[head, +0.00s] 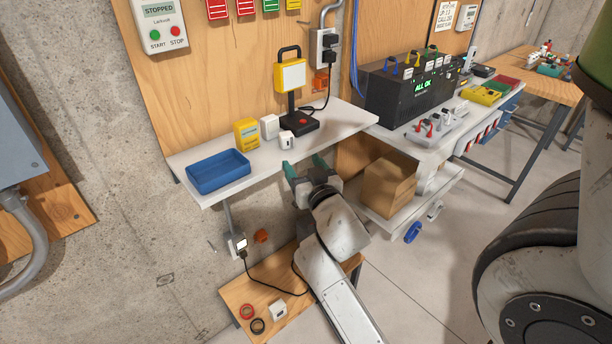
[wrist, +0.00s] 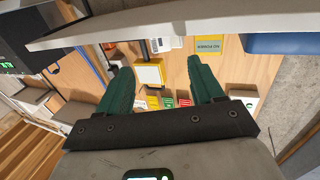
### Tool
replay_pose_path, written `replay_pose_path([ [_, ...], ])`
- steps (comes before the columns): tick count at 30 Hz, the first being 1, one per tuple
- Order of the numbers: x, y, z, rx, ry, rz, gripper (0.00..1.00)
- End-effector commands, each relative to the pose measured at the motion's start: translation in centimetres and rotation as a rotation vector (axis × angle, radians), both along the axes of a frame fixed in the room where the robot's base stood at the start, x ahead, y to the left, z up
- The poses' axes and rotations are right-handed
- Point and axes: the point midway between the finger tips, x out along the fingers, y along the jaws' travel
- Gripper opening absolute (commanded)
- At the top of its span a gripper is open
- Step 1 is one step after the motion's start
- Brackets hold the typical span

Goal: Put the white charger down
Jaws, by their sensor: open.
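A small white charger-like block (head: 287,140) stands upright on the white shelf (head: 215,188), near its front edge. A second white block (head: 269,127) stands just behind it; I cannot tell for certain which is the white charger. White blocks (wrist: 165,43) also show at the shelf in the wrist view, which looks upside down. My gripper (head: 304,170) is just in front of the shelf edge, close to the front block. In the wrist view its green fingers (wrist: 160,82) are wide apart with nothing between them.
A yellow box (head: 246,132), a blue tray (head: 218,171) and a lamp (head: 290,75) on a black base stand on the shelf. A cardboard box (head: 388,185) is right of my arm. Below, a wooden board (head: 240,293) holds tape rolls and another white block (head: 278,310).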

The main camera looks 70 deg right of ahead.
Motion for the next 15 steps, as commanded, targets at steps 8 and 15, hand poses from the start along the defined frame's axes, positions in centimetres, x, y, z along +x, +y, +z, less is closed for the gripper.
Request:
replay_pose_path([
  [8, -1.0, 1.3, 0.0, 0.001, 0.001, 0.000, 0.67],
  [15, -0.2, 2.8, -2.6, 0.085, 0.077, 0.024, 0.67],
])
